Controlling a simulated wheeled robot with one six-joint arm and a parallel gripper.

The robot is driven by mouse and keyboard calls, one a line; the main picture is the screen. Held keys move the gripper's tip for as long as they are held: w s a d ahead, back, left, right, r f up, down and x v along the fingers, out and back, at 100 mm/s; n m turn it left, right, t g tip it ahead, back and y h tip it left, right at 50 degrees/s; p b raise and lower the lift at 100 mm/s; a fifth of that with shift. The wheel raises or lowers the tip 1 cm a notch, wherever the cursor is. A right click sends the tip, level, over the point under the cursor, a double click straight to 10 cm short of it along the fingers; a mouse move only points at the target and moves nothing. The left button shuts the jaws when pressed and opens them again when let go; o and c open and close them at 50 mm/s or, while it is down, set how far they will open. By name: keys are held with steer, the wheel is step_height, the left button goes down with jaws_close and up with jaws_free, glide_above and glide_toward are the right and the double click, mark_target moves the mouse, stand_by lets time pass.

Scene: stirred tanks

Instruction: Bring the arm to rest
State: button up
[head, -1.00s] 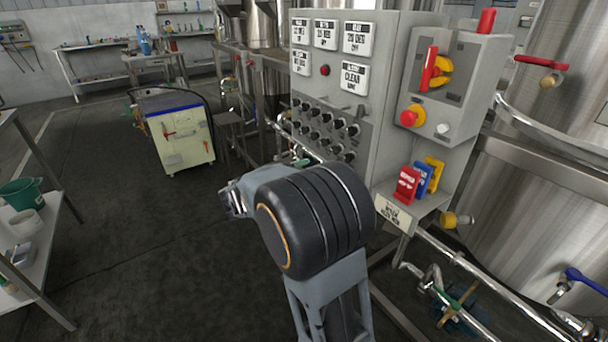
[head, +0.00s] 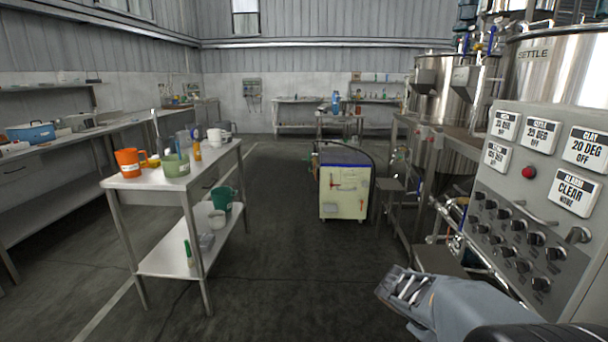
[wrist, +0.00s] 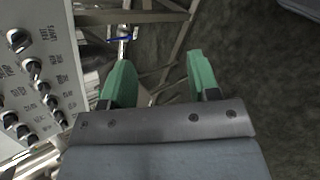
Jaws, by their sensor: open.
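My gripper (wrist: 161,78) shows in the wrist view with its two green fingers apart and nothing between them. Part of my grey arm (head: 450,305) reaches in from the lower right of the head view, in front of the control panel. I cannot clearly make out the fingers in the head view. In the wrist view the control panel (wrist: 35,75), with its black knobs, is to the left of the fingers. Metal frame bars (wrist: 150,17) and dark floor lie beyond them.
The control panel (head: 530,190) stands close at right, with steel tanks (head: 448,100) behind. A pale cart (head: 344,192) with a blue-edged top stands ahead. A steel table (head: 140,181) holding mugs and jugs is at left. The floor (head: 290,270) between is clear.

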steer(key=s+a+r+m+t+y+p, duration=0.2)
steer(key=a+r+y+p, duration=0.3)
steer(key=a+r+p, duration=0.3)
steer(key=s+a+r+m+t+y+p, duration=0.1)
steer(key=s+a+r+t+y+p, duration=0.2)
steer(key=a+r+p, duration=0.4)
step_height(320, 180, up, 8)
steer(key=s+y+p, duration=0.1)
steer(key=p, duration=0.2)
steer(key=shift+a+f+m+t+y, duration=0.2)
steer(key=shift+a+m+t+y, duration=0.1)
steer(key=shift+a+m+y, duration=0.1)
